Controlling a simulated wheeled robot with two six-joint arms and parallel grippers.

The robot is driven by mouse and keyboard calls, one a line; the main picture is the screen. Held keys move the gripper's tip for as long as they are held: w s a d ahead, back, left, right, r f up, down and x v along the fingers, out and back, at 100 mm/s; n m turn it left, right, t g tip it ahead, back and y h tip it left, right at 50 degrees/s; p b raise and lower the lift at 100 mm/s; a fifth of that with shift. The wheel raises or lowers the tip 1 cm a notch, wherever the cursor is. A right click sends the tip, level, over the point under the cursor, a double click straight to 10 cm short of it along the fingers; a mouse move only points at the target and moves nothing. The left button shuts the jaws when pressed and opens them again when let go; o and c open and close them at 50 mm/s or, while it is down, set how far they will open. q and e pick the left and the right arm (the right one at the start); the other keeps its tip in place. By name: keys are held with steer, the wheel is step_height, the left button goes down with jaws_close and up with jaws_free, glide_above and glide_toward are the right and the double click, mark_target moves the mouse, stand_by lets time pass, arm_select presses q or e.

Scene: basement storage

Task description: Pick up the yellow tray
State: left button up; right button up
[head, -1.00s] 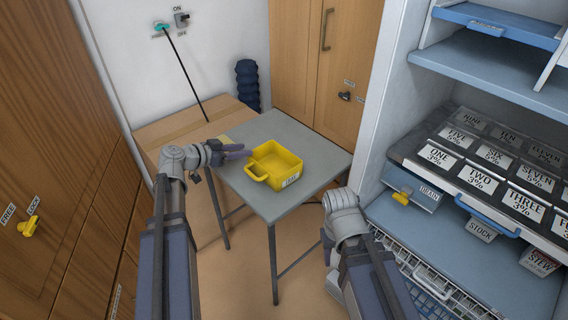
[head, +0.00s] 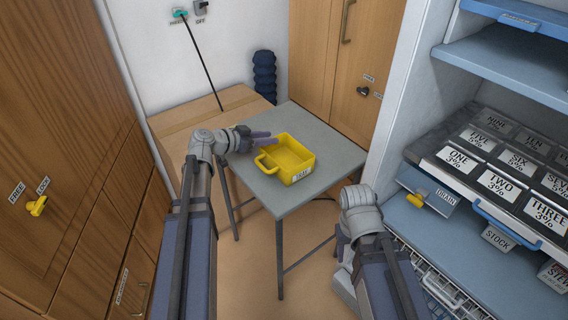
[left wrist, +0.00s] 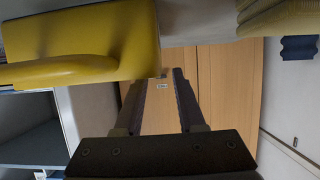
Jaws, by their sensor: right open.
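My left gripper (head: 266,137) is at the tray's far left edge. Its fingers lie roughly level beside the rim. In the left wrist view the two fingers (left wrist: 158,88) are apart with nothing between them. The tray (left wrist: 135,40) and its handle are to their left and above there. My right arm ends at a wrist right of the table's front; its fingers are hidden.
A cardboard box (head: 235,98) stands behind the table at the left. A blue shelf unit (head: 500,75) with labelled drawers is close on the right. Wooden cabinets (head: 60,110) line the left. The table top around the tray is clear.

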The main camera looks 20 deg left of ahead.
mark_target(285, 138)
arm_select(q)
steer(key=w+d+f+b, duration=0.1)
steer(key=w+f+b, duration=0.1)
steer(key=shift+w+d+f, duration=0.2)
steer(key=shift+w+d, duration=0.1)
steer(key=shift+d, duration=0.1)
steer(key=shift+w+d, duration=0.3)
steer(key=shift+w, duration=0.05)
jaws_close()
stand_by(0.9)
